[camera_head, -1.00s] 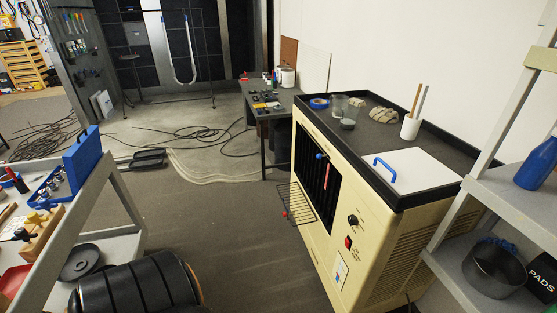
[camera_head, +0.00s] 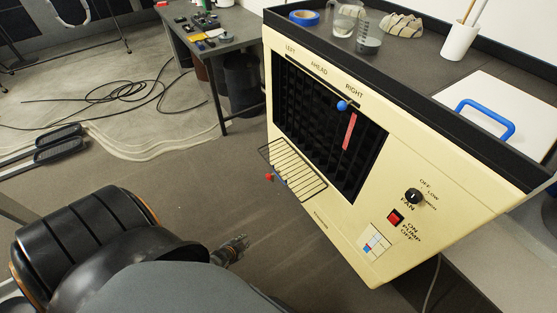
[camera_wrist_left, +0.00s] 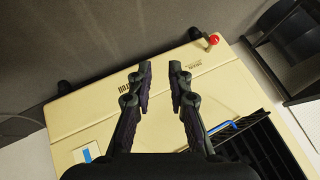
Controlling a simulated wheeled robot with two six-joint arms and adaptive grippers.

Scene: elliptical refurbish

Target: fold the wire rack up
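The wire rack (camera_head: 296,172) sticks out from the lower front of the cream cooler (camera_head: 340,222), below its dark grille, in the head view. It lies folded down, roughly level. A red knob (camera_head: 269,177) and a small blue part are at its outer left side. My left gripper (camera_head: 238,246) is below and left of the rack, apart from it. In the left wrist view my left gripper (camera_wrist_left: 160,78) is open and empty, with the cream panel behind the fingers. A red ball (camera_wrist_left: 213,39) shows near the panel's edge there. My right gripper is not in view.
The cooler top holds a blue tape roll (camera_head: 304,17), cups (camera_head: 368,42) and a blue-handled white panel (camera_head: 500,105). A grey table (camera_head: 217,42) stands behind. Cables (camera_head: 110,95) lie on the floor. The floor left of the rack is clear.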

